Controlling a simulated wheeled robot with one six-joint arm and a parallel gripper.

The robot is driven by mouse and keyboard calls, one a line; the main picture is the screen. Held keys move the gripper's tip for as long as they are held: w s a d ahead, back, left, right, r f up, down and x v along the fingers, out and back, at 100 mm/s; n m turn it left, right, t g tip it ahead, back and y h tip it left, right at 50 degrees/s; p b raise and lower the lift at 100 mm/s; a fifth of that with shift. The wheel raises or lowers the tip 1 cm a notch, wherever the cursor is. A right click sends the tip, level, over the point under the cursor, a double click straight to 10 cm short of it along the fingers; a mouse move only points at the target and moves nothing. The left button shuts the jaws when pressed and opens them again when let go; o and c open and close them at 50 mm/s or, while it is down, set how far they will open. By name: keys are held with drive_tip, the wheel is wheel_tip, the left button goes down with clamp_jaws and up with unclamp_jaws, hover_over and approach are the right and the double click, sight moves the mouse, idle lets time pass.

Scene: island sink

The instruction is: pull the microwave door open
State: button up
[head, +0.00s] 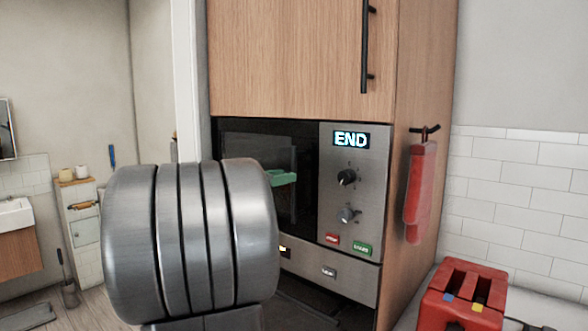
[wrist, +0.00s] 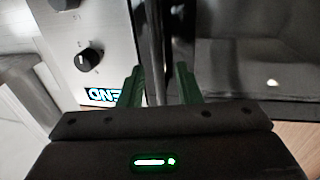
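The microwave (head: 355,215) is built into a wooden cabinet, with a lit END display and knobs on its silver panel. Its dark glass door (head: 240,135) looks closed in the head view; my grey arm covers much of it. My gripper (wrist: 159,68) is at the door edge beside the panel, and a green finger (head: 283,178) shows against the glass. In the wrist view the green fingers are apart, on either side of a dark upright bar (wrist: 153,35), which looks like the door handle. Whether either finger touches it is unclear.
A red oven mitt (head: 420,190) hangs on the cabinet's right side. A red toaster (head: 462,298) stands on the counter at lower right. A cabinet door with a black handle (head: 365,50) is above the microwave. A washbasin (head: 15,215) is far left.

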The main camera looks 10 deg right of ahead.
drive_tip(key=shift+p+x, duration=0.5)
drive_tip(key=shift+x, duration=1.65)
drive_tip(key=shift+s+d, duration=0.1)
drive_tip(key=shift+s, duration=0.05)
clamp_jaws()
